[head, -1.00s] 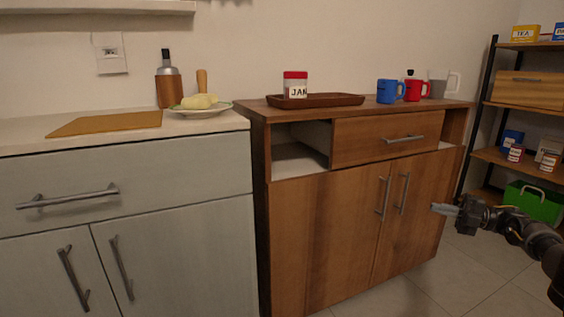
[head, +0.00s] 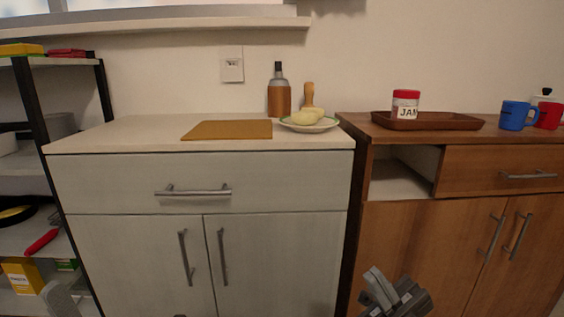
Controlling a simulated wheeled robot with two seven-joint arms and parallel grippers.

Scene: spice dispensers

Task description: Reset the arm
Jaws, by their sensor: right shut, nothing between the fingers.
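The rest of the right arm is below the picture.
On the white cabinet are a cutting board (head: 227,130), a bottle (head: 279,95) and a plate (head: 326,125) with pale food. A brown tray (head: 450,123) with a jam jar (head: 404,97) and mugs (head: 514,117) stand on the wooden cabinet. A shelf rack (head: 35,110) stands left.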

